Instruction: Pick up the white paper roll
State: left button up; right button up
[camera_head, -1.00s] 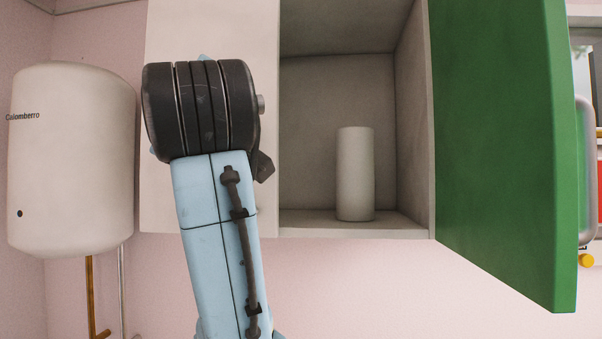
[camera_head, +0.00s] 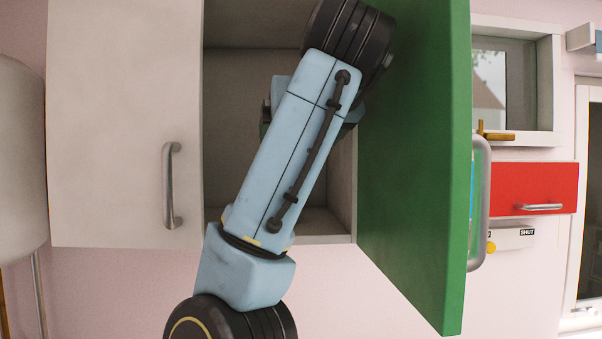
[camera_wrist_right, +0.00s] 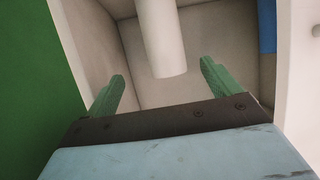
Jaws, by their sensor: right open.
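The white paper roll (camera_wrist_right: 162,38) shows in the right wrist view as a plain pale cylinder inside the cabinet, running from the top edge to the middle. My right gripper (camera_wrist_right: 162,69) is open, with one green finger to each side in that view and the roll beyond them, in line with the gap. The roll looks free of the fingers. In the head view my arm crosses the cabinet opening and hides the roll. My left gripper is in neither current view.
The open wall cabinet (camera_head: 325,222) has close side walls. Its green door (camera_head: 415,160) stands open to the right, near my arm. A closed white door (camera_head: 110,120) with a handle is at left. A white tank (camera_head: 20,160) hangs far left; a red drawer (camera_head: 545,188) is at right.

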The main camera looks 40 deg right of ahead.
jog(key=p+x, duration=0.3)
jog(key=x, duration=0.9)
jog(key=shift+w+a, duration=0.2)
jog(key=shift+w, duration=0.25)
jog(key=shift+r, duration=0.1)
jog(key=c, duration=1.1)
jog(key=shift+r, duration=0.1)
jog(key=shift+c, duration=0.2)
